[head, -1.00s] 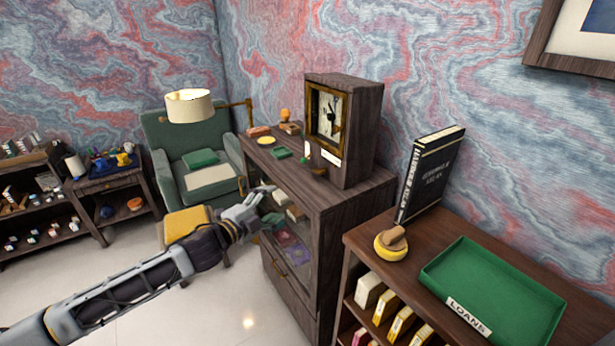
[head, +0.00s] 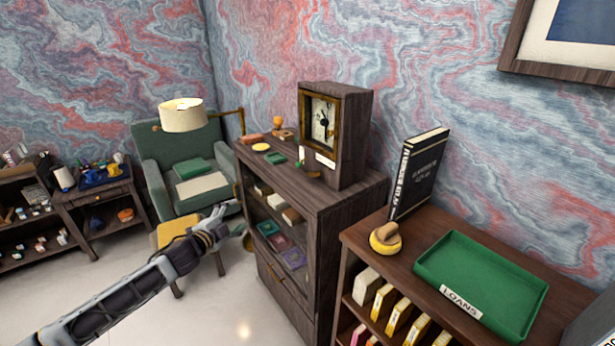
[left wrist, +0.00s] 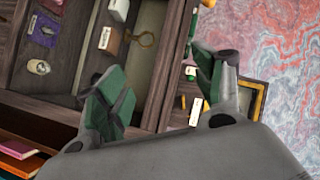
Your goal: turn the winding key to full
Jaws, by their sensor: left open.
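A dark wooden clock (head: 350,130) with a pale dial (head: 322,120) and a gold-framed front stands on the wooden cabinet (head: 345,205). A white label (head: 325,159) and a small green piece lie at its front. No winding key can be made out for certain. My left gripper (head: 222,215) is open and empty, left of the cabinet front and lower than the clock, apart from it. In the left wrist view, its green-padded fingers are spread, with the cabinet behind them and the clock's gold frame (left wrist: 260,98) partly hidden at right.
Small items, including a yellow disc (head: 261,147), sit on the cabinet top. A green armchair (head: 185,165) and a yellow stool (head: 172,232) stand behind my left arm. At right, a lower shelf bears a green tray (head: 482,280), a black book (head: 418,172) and a yellow-based stamp (head: 385,238).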

